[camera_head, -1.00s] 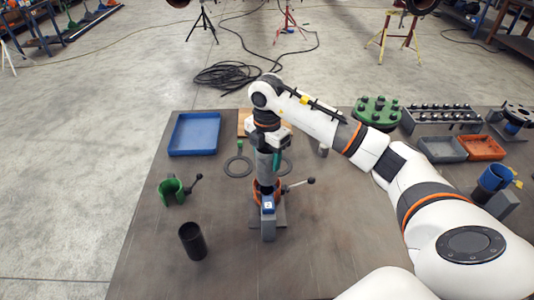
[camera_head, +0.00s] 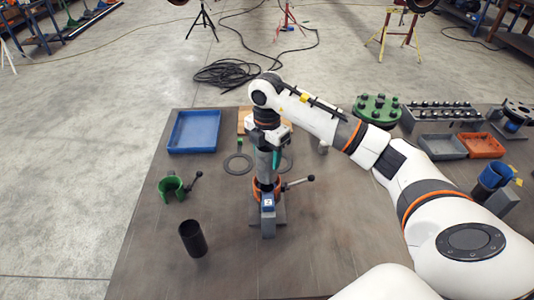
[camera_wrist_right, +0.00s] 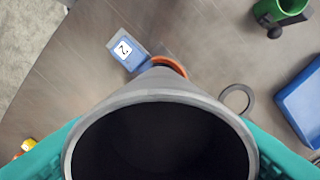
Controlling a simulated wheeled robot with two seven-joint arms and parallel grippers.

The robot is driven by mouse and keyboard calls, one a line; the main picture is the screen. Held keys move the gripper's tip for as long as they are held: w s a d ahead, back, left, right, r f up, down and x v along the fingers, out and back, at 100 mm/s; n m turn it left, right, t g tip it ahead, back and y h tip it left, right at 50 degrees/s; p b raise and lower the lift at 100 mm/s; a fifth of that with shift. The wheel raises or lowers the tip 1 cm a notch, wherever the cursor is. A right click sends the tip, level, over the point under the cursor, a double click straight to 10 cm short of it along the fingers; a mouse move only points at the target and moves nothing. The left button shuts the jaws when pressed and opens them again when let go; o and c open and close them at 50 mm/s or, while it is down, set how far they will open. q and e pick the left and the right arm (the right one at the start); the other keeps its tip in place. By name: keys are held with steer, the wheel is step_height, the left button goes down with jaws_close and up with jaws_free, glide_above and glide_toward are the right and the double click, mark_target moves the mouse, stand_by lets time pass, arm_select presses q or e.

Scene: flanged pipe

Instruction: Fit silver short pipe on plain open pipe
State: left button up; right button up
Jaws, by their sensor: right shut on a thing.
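The silver short pipe (camera_head: 264,164) is a grey tube held upright in my right gripper (camera_head: 268,156). Its teal fingers are shut on the pipe, one on each side in the right wrist view. There the pipe's near open end (camera_wrist_right: 160,145) fills the lower middle, dark inside. Below it, an orange-rimmed upright part (camera_wrist_right: 172,65) sits in the stand with the blue number 2 block (camera_wrist_right: 127,50). The pipe's lower end hides part of this orange rim, so I cannot tell whether they touch. I cannot clearly make out the plain open pipe. My left gripper is not in view.
A clamp handle (camera_head: 300,183) sticks out right of the stand. A black tube (camera_head: 193,239), a green clamp part (camera_head: 171,187), a flat dark ring (camera_head: 238,164) and a blue tray (camera_head: 194,131) are to the left.

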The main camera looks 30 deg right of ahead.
mark_target(267, 166)
steer(key=shift+f+b, duration=1.1)
steer(key=shift+f, duration=0.55)
steer(key=shift+f+b, duration=0.3)
steer(key=shift+f, duration=0.15)
steer(key=o, duration=1.3)
